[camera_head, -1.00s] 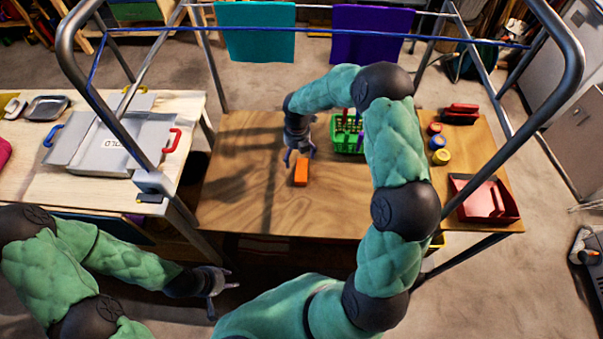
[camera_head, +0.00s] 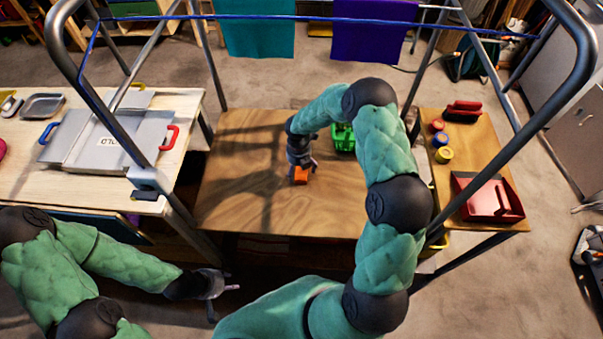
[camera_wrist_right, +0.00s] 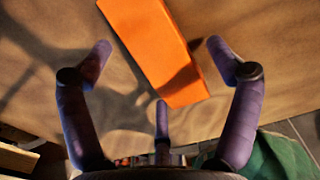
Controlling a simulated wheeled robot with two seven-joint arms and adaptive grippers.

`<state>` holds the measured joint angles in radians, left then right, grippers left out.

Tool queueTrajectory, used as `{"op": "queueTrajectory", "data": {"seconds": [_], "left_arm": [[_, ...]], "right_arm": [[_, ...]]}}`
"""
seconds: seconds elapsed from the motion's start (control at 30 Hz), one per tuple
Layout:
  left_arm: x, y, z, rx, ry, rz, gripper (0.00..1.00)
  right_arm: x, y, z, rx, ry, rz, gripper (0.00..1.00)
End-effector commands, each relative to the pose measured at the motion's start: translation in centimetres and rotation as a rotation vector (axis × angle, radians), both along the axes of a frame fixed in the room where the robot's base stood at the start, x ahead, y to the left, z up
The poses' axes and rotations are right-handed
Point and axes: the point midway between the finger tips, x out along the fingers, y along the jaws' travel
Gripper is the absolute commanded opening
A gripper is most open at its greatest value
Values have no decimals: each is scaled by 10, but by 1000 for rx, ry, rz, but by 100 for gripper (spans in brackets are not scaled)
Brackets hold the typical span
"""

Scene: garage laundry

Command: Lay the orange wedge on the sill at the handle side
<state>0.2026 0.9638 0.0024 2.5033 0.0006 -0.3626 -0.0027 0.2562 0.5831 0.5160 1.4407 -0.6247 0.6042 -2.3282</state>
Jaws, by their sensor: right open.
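The orange wedge (camera_head: 301,176) lies on the brown wooden table (camera_head: 240,190), below my right gripper (camera_head: 303,164). In the right wrist view the wedge (camera_wrist_right: 155,52) lies slanted between the spread fingers of the open right gripper (camera_wrist_right: 160,50), with gaps on both sides. The gripper and wrist hide part of the wedge in the head view. My left gripper (camera_head: 222,290) is empty at the lower left, away from the table, with its fingers apart. I cannot tell which surface is the sill. A grey folding board (camera_head: 95,150) with a red handle (camera_head: 169,137) and a blue handle (camera_head: 48,133) lies on the left table.
A green basket (camera_head: 343,138) stands behind my right forearm. Several small pots (camera_head: 444,155) and a red dustpan (camera_head: 488,196) are on the right-hand side table. A metal frame (camera_head: 500,150) with a blue bar (camera_head: 300,18) surrounds the work area. The brown table's left part is clear.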

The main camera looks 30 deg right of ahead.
Motion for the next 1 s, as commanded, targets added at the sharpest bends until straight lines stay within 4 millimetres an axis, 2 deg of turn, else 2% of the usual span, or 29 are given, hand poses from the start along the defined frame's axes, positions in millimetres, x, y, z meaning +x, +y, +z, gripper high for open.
{"op": "queueTrajectory", "data": {"seconds": [0.07, 0.27, 0.5, 0.63, 0.67, 1.0], "left_arm": [[0, 0, -2, 0, 0, 0, 40], [0, 0, -1, 0, 0, 0, 40], [0, 0, -1, 0, 0, 0, 40], [0, 0, -1, 0, 0, 0, 40], [0, 0, -1, 0, 0, 0, 40], [0, 0, 1, 0, 0, 0, 40]], "right_arm": [[0, 0, -7, 0, 0, 0, 90], [0, 0, -6, 0, -1, 0, 90], [0, 0, -6, 0, -1, 0, 29], [0, 0, -6, 1, -1, 0, 28], [0, 0, -6, 1, -1, 0, 23], [0, 0, 0, 0, -1, 0, 23]]}}
